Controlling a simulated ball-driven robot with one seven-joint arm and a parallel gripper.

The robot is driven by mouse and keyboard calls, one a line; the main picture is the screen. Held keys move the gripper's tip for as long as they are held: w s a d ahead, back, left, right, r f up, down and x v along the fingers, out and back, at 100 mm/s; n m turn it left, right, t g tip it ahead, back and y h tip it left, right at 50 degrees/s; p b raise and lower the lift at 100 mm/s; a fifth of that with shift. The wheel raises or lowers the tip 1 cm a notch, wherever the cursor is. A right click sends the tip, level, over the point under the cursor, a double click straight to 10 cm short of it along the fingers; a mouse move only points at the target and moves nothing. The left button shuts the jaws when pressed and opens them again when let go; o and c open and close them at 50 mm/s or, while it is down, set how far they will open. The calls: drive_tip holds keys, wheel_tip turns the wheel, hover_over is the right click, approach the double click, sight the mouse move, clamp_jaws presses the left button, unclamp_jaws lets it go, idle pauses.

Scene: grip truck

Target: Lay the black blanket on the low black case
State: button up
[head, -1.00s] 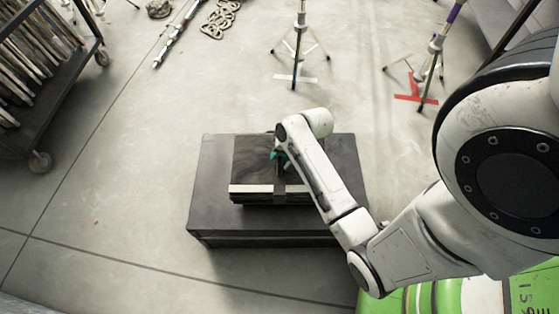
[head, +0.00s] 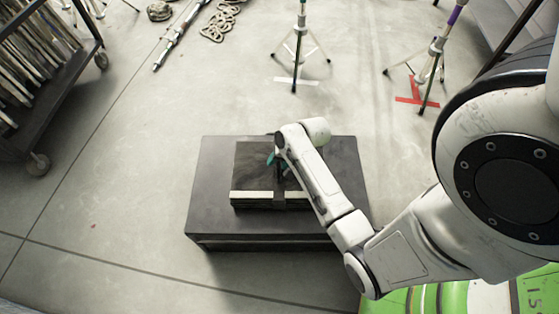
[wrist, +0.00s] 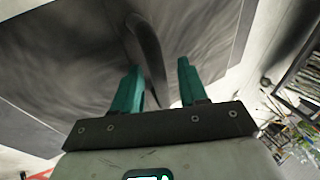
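The black blanket (head: 252,167) is a folded, flat stack with a pale stripe along its near edge and a dark strap around it. It lies on the low black case (head: 211,203), roughly in the middle of its top. My gripper (head: 278,165) is just over the blanket with its teal fingers spread. In the wrist view my gripper (wrist: 159,66) stands open, with the dark strap between its fingers and gaps beside it. The blanket (wrist: 75,60) fills much of that view. My arm hides the blanket's right part and some of the case.
A wheeled rack (head: 42,90) with stacked boards stands at the upper left. Light stands (head: 297,50) are beyond the case, one near a red floor mark (head: 415,98). The floor left of the case is clear.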

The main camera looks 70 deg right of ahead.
drive_tip(key=shift+o, duration=0.2)
drive_tip(key=p+v, duration=0.5)
drive_tip(key=v, duration=0.7)
drive_tip(key=a+r+n+g, duration=0.2)
drive_tip(key=a+n, duration=0.5)
drive_tip(key=a, duration=0.3)
drive_tip(key=s+a+r+n+g, duration=0.1)
drive_tip(key=a+r+n+g, duration=0.1)
drive_tip(key=a+n, duration=0.5)
drive_tip(key=a, duration=0.3)
drive_tip(key=shift+s+a, duration=0.25)
drive_tip(key=shift+d, duration=0.1)
